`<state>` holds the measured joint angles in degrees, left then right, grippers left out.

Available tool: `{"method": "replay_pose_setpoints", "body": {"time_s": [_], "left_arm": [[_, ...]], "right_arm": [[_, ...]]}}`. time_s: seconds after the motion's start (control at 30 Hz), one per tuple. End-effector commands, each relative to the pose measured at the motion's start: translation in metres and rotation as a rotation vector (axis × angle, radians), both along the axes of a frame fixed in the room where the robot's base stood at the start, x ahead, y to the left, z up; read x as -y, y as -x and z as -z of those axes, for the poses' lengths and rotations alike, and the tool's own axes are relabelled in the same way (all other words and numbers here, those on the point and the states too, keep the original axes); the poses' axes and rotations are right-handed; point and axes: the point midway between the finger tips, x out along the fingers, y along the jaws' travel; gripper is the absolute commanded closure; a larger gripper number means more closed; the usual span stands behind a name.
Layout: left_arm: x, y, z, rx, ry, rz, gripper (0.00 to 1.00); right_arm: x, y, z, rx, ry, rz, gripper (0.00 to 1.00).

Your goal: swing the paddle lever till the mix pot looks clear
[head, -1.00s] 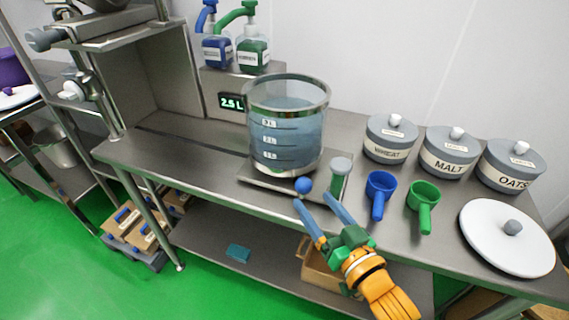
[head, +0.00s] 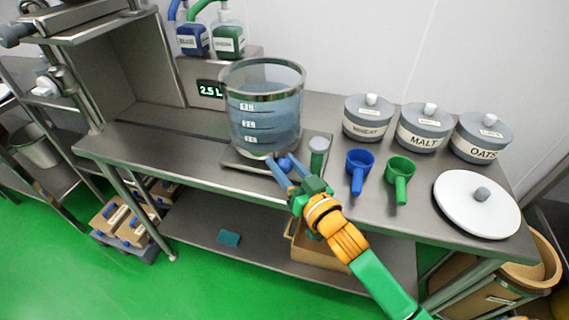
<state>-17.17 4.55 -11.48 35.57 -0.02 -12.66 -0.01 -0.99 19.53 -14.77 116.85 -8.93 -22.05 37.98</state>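The mix pot (head: 265,112) is a clear vessel with a metal rim and level marks, holding bluish-grey liquid. It stands on a metal base plate (head: 240,162) on the bench. A blue ball knob (head: 285,164), which looks like the end of the paddle lever, sits at the pot's front foot. My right gripper (head: 280,168) has its two blue fingers apart, one on each side of the knob. I cannot tell whether they touch it. The rest of the lever is hidden. My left gripper is not in view.
A capped green vial (head: 318,154) stands close right of the gripper. Blue (head: 359,170) and green (head: 399,178) scoops, lidded WHEAT (head: 367,120), MALT (head: 423,130) and OATS (head: 481,138) jars and a white lid (head: 476,206) are further right. A display (head: 209,89) reads 2.5 L. The bench's left part is clear.

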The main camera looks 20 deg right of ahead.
Motion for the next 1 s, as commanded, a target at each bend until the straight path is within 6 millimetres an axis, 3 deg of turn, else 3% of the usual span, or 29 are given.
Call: {"method": "replay_pose_setpoints", "body": {"time_s": [0.03,0.1,1.0], "left_arm": [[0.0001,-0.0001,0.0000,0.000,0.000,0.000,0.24],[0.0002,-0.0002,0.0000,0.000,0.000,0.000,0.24],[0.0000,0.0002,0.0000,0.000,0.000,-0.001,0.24]], "right_arm": [[0.0002,0.0000,0.0001,0.000,0.000,0.001,0.81],[0.0002,0.0000,0.0001,0.000,0.000,0.001,1.00],[0.0004,0.0000,0.0000,0.000,0.001,0.001,1.00]]}}
